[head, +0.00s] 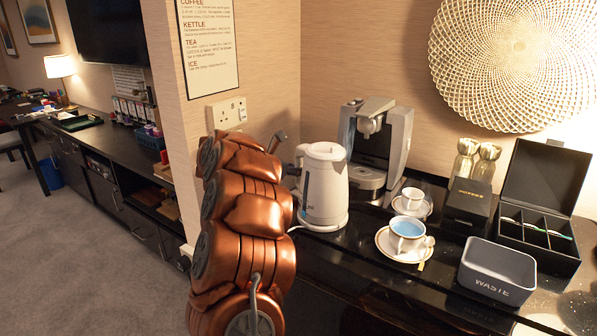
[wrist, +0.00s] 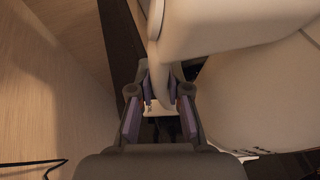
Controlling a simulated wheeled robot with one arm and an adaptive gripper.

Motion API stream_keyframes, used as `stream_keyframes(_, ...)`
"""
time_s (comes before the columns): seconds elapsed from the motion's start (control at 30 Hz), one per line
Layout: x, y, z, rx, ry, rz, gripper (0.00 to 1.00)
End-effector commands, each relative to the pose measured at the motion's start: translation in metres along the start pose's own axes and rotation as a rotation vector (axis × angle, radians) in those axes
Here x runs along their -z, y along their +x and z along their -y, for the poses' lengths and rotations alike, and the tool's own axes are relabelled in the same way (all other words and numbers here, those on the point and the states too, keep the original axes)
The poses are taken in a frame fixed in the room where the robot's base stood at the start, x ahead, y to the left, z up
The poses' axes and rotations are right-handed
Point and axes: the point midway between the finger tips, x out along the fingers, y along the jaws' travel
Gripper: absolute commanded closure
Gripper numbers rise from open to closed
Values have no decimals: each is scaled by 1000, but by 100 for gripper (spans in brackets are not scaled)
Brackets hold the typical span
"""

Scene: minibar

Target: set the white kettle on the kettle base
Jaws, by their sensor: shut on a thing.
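The white kettle (head: 325,190) stands upright at the left end of the black counter, with its handle toward the wall on the left. A pale rim and a thin cord (head: 297,229) show at its foot, where the kettle base seems to be. I cannot tell whether the kettle sits fully on it. In the wrist view my gripper (wrist: 159,100) is shut on the kettle's handle (wrist: 160,65). The kettle's body (wrist: 250,100) fills the right side there. In the head view my copper arm hides most of the gripper.
A coffee machine (head: 378,145) stands close behind the kettle. To the right are a blue-filled cup (head: 408,232) on a saucer, a smaller cup (head: 411,197), a grey waste bin (head: 497,272) and a black box (head: 538,235). A wall socket (head: 227,113) is at left.

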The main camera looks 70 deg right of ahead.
Motion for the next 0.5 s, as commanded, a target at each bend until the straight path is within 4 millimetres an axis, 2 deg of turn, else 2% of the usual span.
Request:
stream_keyframes(0.4, 2, 1, 0, -1, -1, 5, 100)
stream_keyframes(0.43, 2, 1, 0, -1, -1, 5, 83)
stream_keyframes(0.5, 2, 1, 0, -1, -1, 4, 75)
